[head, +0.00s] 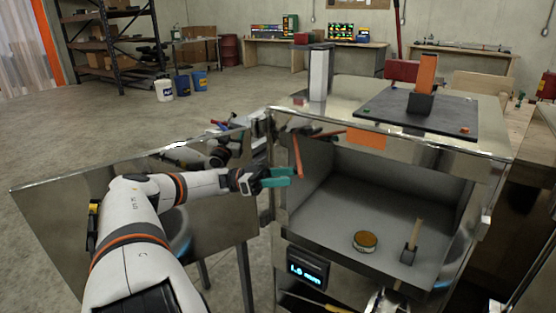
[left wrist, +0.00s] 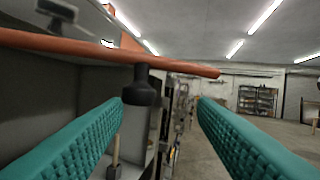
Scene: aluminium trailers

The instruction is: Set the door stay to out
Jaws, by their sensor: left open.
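The door stay appears to be the orange bar (head: 298,157) at the upper left corner of the cabinet opening, near the hinge side. In the left wrist view the orange bar (left wrist: 75,47) runs across the top on a dark round pivot (left wrist: 140,88). The polished metal door (head: 60,205) stands swung open to the left. My left gripper (head: 289,177) is open and empty, its teal fingers just below the bar in the head view. In the left wrist view the bar and pivot lie ahead of the fingers, with no contact visible.
The cabinet (head: 390,175) holds a round tin (head: 365,241) and a block with a wooden handle (head: 408,255). A lit display (head: 307,268) sits below the opening. On top is a dark plate (head: 415,110) with an orange lever (head: 427,72).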

